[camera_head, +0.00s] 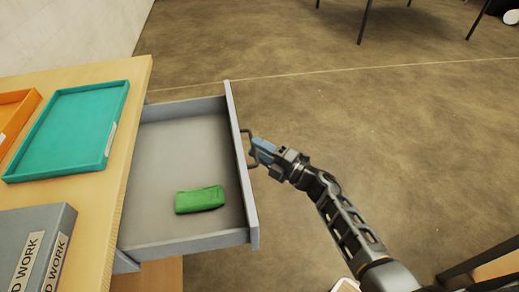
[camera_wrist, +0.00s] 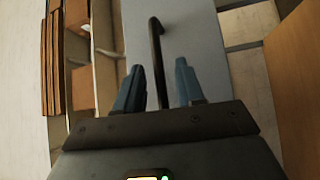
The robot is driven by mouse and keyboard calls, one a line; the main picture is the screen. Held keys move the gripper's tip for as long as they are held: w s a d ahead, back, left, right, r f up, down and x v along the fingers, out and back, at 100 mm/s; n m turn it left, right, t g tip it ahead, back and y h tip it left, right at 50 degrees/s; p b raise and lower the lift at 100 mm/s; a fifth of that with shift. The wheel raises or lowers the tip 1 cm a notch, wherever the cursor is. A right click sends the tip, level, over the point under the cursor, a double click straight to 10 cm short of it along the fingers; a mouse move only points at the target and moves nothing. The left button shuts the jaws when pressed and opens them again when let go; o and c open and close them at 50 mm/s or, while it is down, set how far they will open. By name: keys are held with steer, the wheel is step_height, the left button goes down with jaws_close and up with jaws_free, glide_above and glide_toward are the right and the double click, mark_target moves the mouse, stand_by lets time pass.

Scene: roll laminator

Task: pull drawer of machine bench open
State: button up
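The grey drawer (camera_head: 170,235) of the machine bench stands well out from under the wooden top. Its front panel (camera_head: 240,170) faces right and also shows in the wrist view (camera_wrist: 205,45). A dark bar handle (camera_head: 246,133) is on that front. A green folded item (camera_head: 200,199) lies inside the drawer. My gripper (camera_head: 259,148) is at the handle. In the wrist view the handle (camera_wrist: 156,50) runs between my two blue-grey fingers (camera_wrist: 158,82), with a gap visible on each side. Whether a finger touches the bar is not clear.
The floor (camera_head: 380,130) right of the drawer is clear. Dark furniture legs (camera_head: 364,22) stand at the back; wooden furniture (camera_head: 497,267) is at lower right.

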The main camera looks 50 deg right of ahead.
steer(key=s+d+f+b, duration=0.1)
steer(key=s, duration=0.6)
steer(key=shift+s, duration=0.35)
steer(key=s+a+r+m+g+h, duration=0.1)
steer(key=s+a+r+m, duration=0.4)
steer(key=s, duration=0.4)
steer(key=s+a+r+m+g, duration=0.2)
steer(key=s+a+r+m, duration=0.4)
steer(key=s, duration=0.3)
steer(key=s+a+r+m+g+h, duration=0.1)
steer(key=s+a+r+m, duration=0.4)
steer(key=s, duration=0.5)
steer(key=shift+a+r+m+h, duration=0.3)
steer(key=shift+a+r+m, duration=0.1)
steer(key=shift+a+m, duration=0.75)
